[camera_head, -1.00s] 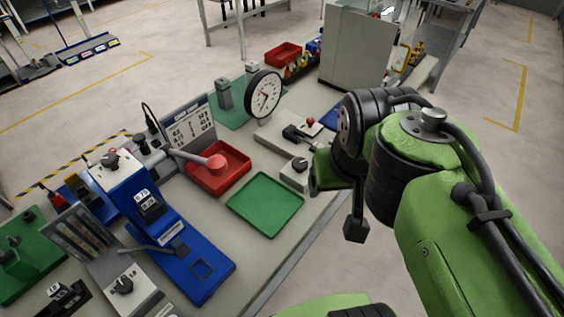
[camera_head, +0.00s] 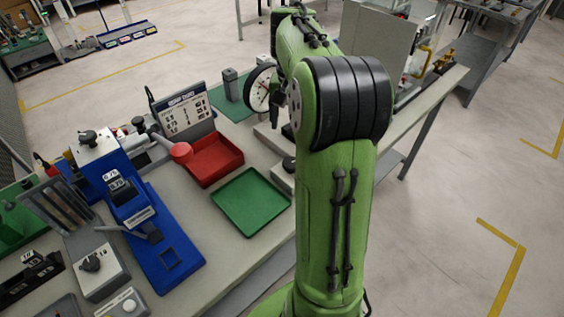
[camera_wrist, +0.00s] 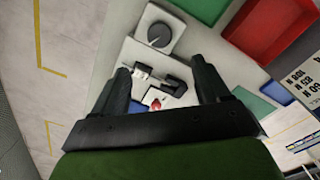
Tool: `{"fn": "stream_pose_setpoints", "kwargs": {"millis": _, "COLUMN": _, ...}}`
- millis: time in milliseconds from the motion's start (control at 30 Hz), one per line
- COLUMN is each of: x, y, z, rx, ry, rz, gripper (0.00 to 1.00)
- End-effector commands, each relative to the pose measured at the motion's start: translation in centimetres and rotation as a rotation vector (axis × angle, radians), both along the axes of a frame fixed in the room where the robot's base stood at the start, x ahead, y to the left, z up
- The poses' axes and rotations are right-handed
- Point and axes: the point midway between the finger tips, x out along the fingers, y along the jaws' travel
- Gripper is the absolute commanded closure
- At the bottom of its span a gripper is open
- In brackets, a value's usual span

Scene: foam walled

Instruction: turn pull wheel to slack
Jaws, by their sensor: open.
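A grey box with a dark round knob (camera_wrist: 159,34), which looks like the pull wheel, lies beyond my fingertips in the wrist view. A light line marks the knob's face. In the head view the knob (camera_head: 289,163) is partly hidden by my arm. Beside it, between my fingers, is a pale base with a dark clamp (camera_wrist: 172,86) and a red knob (camera_wrist: 156,104). A round dial (camera_head: 260,88) with a red needle stands behind, partly covered by my arm. My gripper (camera_wrist: 161,66) is open and empty above this base, apart from the knob.
A green tray (camera_head: 250,201) and a red bin (camera_head: 214,160) lie left of my arm on the bench. A blue machine (camera_head: 150,220) stands further left. A grey cabinet (camera_head: 372,45) stands behind. Floor on the right is clear.

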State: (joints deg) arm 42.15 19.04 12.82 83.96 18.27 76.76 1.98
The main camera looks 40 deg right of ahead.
Motion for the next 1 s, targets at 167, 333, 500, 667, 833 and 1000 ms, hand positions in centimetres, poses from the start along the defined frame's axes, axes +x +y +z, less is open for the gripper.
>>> {"fn": "stream_pose_setpoints", "kwargs": {"millis": 167, "x": -0.1, "y": 0.1, "z": -5.1, "rx": 0.004, "ry": 0.005, "rz": 0.001, "gripper": 0.25}}
{"fn": "stream_pose_setpoints", "kwargs": {"millis": 333, "x": -0.1, "y": 0.1, "z": -9.4, "rx": 0.003, "ry": 0.004, "rz": 0.001, "gripper": 0.25}}
{"fn": "stream_pose_setpoints", "kwargs": {"millis": 500, "x": -0.1, "y": 0.1, "z": -12.9, "rx": 0.002, "ry": 0.002, "rz": 0.001, "gripper": 0.25}}
{"fn": "stream_pose_setpoints", "kwargs": {"millis": 667, "x": 0.0, "y": 0.1, "z": -14.5, "rx": 0.002, "ry": 0.001, "rz": 0.002, "gripper": 0.25}}
{"fn": "stream_pose_setpoints", "kwargs": {"millis": 833, "x": 0.0, "y": 0.1, "z": -14.5, "rx": 0.0, "ry": 0.0, "rz": 0.002, "gripper": 0.25}}
{"fn": "stream_pose_setpoints", "kwargs": {"millis": 1000, "x": 0.0, "y": 0.1, "z": -14.5, "rx": 0.0, "ry": 0.0, "rz": 0.003, "gripper": 0.35}}
